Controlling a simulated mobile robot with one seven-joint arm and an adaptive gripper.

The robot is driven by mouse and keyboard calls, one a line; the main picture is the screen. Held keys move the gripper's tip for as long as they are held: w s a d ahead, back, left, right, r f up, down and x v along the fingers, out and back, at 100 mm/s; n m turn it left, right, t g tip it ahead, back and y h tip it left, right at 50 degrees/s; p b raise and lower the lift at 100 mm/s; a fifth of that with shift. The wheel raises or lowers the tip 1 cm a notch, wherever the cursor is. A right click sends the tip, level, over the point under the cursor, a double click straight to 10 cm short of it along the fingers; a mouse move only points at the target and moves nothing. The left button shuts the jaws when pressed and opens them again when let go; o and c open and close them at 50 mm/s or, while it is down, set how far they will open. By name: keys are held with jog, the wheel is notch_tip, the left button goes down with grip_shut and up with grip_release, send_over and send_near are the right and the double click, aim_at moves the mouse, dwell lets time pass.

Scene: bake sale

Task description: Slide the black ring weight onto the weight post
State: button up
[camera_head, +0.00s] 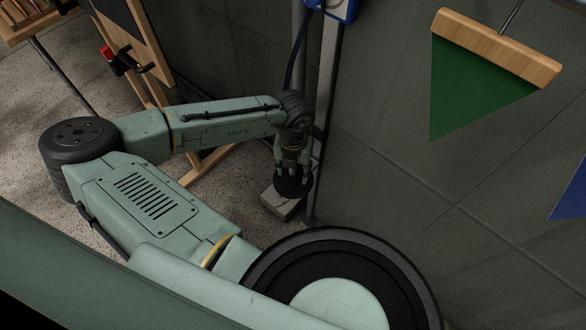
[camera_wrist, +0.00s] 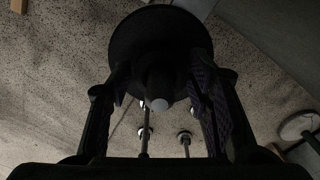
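The black ring weight (camera_head: 292,188) is a round dark disc just beneath my gripper in the head view, at a pale grey block on the floor. In the wrist view the black ring weight (camera_wrist: 128,38) fills the upper middle. A dark upright, which looks like the weight post (camera_wrist: 160,82), stands at its middle and ends in a pale round tip. My gripper (camera_wrist: 160,68) has its fingers spread on either side of this upright, with gaps showing on both sides. How far the ring sits down the post is too dark to tell.
The pale grey block (camera_head: 280,203) stands on the speckled floor close to a metal upright (camera_head: 322,110) and the dark wall. A wooden easel (camera_head: 150,60) stands behind my arm. A green pennant (camera_head: 465,85) hangs at upper right. Open floor (camera_head: 40,80) lies at left.

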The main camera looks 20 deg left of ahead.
jog(key=shift+o, duration=1.1)
jog(key=shift+f, duration=0.1)
notch_tip(320, 180, up, 12)
jog(key=shift+r, duration=0.1)
